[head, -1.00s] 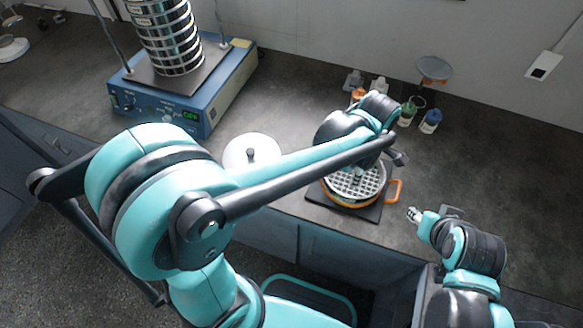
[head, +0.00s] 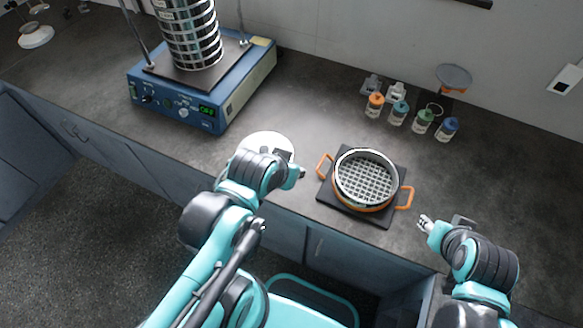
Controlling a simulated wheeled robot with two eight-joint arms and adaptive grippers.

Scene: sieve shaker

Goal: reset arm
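My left arm is folded back at the lower middle. My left gripper (head: 292,176) is at the counter's front edge, partly over the white round lid (head: 268,141); its fingers are too small to tell open from shut. My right gripper (head: 425,222) is over the counter at the lower right, to the right of the sieve (head: 366,178); its finger gap cannot be made out. The sieve has a silver rim, a coarse mesh and orange handles, and sits on a dark square plate (head: 374,217). Neither gripper touches the sieve.
A blue sieve shaker (head: 215,117) with a stack of sieves (head: 188,32) stands at the back left. Several small capped bottles (head: 375,104) and a balance-like dish (head: 453,77) are at the back right. The counter between the shaker and bottles is clear.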

